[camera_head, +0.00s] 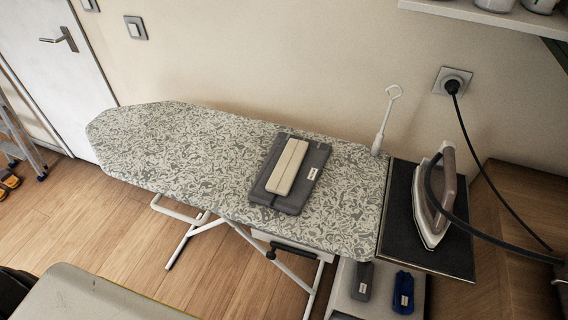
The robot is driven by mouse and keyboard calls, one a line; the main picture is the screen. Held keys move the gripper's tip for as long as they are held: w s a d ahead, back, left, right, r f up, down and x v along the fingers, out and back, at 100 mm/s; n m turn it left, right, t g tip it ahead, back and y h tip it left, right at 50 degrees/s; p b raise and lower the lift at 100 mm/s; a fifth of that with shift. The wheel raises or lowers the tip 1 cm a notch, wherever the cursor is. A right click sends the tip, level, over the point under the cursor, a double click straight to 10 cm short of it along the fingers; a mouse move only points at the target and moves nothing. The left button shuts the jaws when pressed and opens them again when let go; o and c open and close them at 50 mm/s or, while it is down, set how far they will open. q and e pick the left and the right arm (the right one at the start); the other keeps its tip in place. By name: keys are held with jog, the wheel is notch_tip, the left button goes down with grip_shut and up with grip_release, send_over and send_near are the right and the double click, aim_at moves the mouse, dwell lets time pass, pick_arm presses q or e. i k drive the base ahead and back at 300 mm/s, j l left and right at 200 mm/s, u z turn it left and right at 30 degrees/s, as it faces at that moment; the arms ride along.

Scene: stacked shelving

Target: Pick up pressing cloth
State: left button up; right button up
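A dark grey folded cloth (312,187) with a small white label lies flat on the patterned ironing board (200,150), right of its middle. A cream, narrow folded piece or block (288,168) lies on top of it. I cannot tell for sure which of these is the pressing cloth.
An iron (434,205) stands on the dark rest (452,258) at the board's right end, its cord running to a wall socket (453,80). A white cord holder (384,120) rises behind. A grey item (362,281) and a blue item (403,293) lie below.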

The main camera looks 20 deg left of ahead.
aim_at(282, 178)
jog(key=j+z, duration=0.15)
jog(key=j, duration=1.6)
